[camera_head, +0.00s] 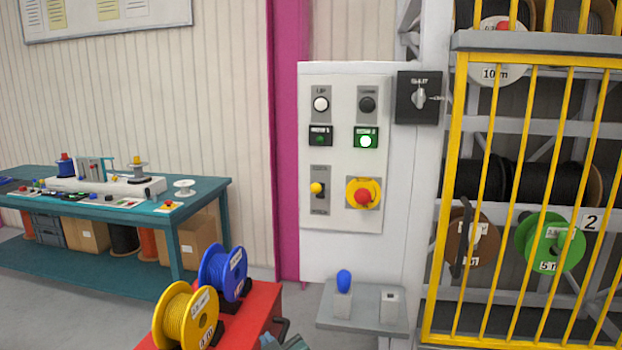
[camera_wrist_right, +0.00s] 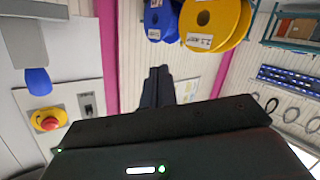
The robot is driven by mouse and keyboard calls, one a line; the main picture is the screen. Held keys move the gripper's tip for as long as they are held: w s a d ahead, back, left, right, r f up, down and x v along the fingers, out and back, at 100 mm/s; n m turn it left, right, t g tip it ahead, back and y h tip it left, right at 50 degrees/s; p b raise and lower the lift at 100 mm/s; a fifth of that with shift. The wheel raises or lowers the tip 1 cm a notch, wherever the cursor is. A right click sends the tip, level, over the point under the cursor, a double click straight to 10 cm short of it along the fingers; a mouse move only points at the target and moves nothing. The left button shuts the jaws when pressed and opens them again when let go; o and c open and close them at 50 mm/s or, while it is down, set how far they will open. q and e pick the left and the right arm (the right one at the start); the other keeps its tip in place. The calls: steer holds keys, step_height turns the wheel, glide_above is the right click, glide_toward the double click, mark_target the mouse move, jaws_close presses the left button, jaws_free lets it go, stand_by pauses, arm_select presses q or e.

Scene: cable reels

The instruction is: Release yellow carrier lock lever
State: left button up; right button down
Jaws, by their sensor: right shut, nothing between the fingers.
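A small lever with a yellow ball knob (camera_head: 316,188) stands on a grey plate with labels above and below, low on the left of the white control panel (camera_head: 345,85). I cannot read the labels. In the right wrist view, my right gripper (camera_wrist_right: 158,72) is shut and empty, its dark fingertips together. It is clear of the panel, which shows at the left edge of that view. A yellow reel (camera_head: 185,317) stands at the front of a red stand, beside a blue reel (camera_head: 223,274). No left gripper shows.
A red mushroom button on a yellow plate (camera_head: 363,194) is right of the lever. A grey shelf (camera_head: 365,318) with a blue knob (camera_head: 344,281) juts out below. A yellow barred cage (camera_head: 455,180) closes the right side. A teal workbench (camera_head: 200,200) stands left.

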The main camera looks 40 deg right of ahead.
arm_select(q)
steer(key=shift+s+a+f+p, duration=0.2)
steer(key=shift+s+a+p, duration=0.15)
steer(key=shift+s+p, duration=0.25)
arm_select(e)
steer(key=w+d+r+m+h, duration=0.2)
steer(key=d+r+h, duration=0.1)
steer(key=r, duration=0.7)
steer(key=w+d+r+m+g+h, duration=0.1)
steer(key=d+r, duration=0.4)
steer(key=r, duration=0.5)
steer(key=w+d+r+m+h, duration=0.3)
steer(key=d+r+m+h, duration=0.1)
steer(key=r, duration=0.6)
steer(key=shift+d+m+g+h, duration=0.35)
steer(key=shift+m+h, duration=0.35)
steer(key=shift+h, duration=0.4)
arm_select(q)
steer(key=shift+w+r, duration=0.1)
steer(key=shift+w, duration=0.15)
